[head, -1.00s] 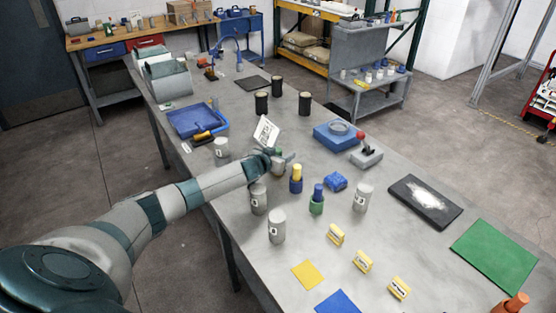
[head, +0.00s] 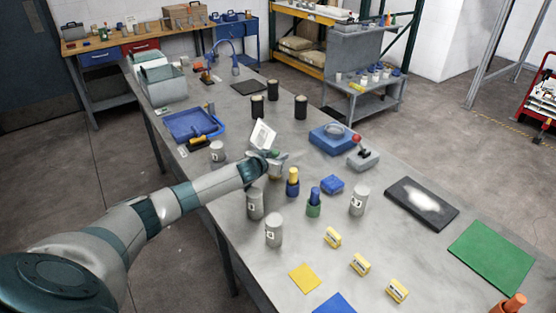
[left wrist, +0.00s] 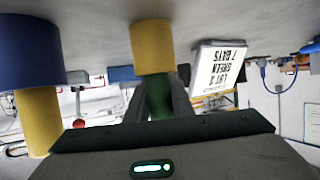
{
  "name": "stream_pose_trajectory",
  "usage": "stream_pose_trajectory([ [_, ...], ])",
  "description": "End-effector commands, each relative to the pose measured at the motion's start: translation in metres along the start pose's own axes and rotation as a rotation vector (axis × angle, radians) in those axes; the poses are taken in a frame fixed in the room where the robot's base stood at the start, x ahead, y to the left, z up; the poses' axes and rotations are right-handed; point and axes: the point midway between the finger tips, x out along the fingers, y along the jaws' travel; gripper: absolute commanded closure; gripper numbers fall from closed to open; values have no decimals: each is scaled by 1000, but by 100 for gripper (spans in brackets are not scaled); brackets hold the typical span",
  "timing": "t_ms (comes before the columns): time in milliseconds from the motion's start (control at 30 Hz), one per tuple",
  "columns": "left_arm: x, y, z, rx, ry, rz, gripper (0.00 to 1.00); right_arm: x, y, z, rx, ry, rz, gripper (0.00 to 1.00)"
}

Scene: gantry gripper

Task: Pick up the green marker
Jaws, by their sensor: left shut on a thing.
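My left gripper (head: 280,160) is shut on the green marker (left wrist: 158,98), which shows between its fingers in the left wrist view. The marker's far end meets a yellow holder (left wrist: 152,45); I see no gap between them. In the head view the gripper largely hides both. Beside them, a yellow marker (head: 292,174) stands in a blue holder (head: 292,188), and a blue marker (head: 315,194) stands in a green holder (head: 313,210). My right gripper is not in view.
A white sign (head: 263,134) stands just behind the gripper. Grey labelled canisters (head: 255,204) stand in front, with another (head: 358,200) to the right. A blue block (head: 332,184) lies right of the markers. Yellow labelled blocks (head: 360,264) and a green mat (head: 491,256) lie nearer the front.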

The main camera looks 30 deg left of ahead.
Motion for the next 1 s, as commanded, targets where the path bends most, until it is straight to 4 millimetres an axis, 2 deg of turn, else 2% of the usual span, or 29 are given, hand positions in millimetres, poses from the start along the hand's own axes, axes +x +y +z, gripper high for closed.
stream_pose_trajectory([
  [167,-7,0,-18,2,3,0,100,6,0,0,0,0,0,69],
  [600,-32,0,-79,1,2,1,100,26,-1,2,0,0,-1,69],
  [767,-36,0,-86,0,0,-1,100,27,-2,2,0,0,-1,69],
  [1000,-36,0,-87,0,0,0,100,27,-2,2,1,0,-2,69],
])
